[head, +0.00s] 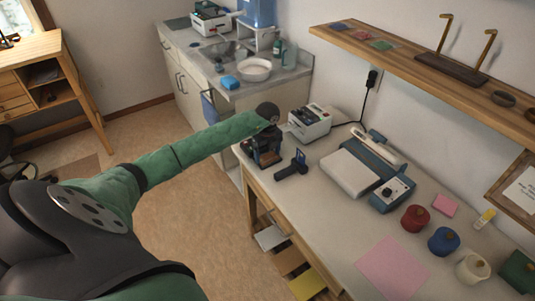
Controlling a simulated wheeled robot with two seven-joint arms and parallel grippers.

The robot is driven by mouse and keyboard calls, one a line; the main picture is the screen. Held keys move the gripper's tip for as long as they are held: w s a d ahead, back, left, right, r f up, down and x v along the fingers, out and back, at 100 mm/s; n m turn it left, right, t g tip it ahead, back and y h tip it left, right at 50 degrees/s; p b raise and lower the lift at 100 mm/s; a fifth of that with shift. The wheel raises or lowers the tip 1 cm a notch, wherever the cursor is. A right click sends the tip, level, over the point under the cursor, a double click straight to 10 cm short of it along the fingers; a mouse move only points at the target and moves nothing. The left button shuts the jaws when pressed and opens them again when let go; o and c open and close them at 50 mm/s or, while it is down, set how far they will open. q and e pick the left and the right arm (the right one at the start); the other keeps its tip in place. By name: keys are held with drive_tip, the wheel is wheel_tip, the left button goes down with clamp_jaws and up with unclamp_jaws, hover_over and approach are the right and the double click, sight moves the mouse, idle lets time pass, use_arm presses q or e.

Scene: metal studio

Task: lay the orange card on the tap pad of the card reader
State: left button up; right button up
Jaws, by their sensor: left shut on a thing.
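My left arm reaches in from the left, and its dark left gripper (264,155) is over the far left end of the workbench (329,220). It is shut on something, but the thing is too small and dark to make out. I cannot pick out the orange card. A small dark device with a blue upright part (293,167) lies on the bench just right of the gripper. It may be the card reader, but I cannot tell; its tap pad is not clear. My right gripper is not in view.
A white box device (309,122) stands behind the gripper. A blue-and-white machine (377,172) sits mid-bench. Red (415,218), blue (444,241) and cream (473,267) pots stand at right, near a pink sheet (392,268). A wooden shelf (430,72) overhangs the back.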

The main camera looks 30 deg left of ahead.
sight(267, 158)
use_arm(q)
drive_tip(key=shift+f, duration=0.2)
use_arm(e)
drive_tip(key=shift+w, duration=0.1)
use_arm(q)
drive_tip(key=o, duration=0.7)
drive_tip(key=shift+s, duration=0.1)
drive_tip(key=shift+o, duration=1.1)
drive_tip(key=shift+d+f, duration=0.1)
drive_tip(key=shift+f, duration=0.05)
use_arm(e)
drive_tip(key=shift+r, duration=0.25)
use_arm(q)
drive_tip(key=shift+s+f, duration=0.1)
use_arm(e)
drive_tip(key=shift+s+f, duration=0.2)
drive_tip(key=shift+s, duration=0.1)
use_arm(q)
drive_tip(key=shift+r, duration=0.25)
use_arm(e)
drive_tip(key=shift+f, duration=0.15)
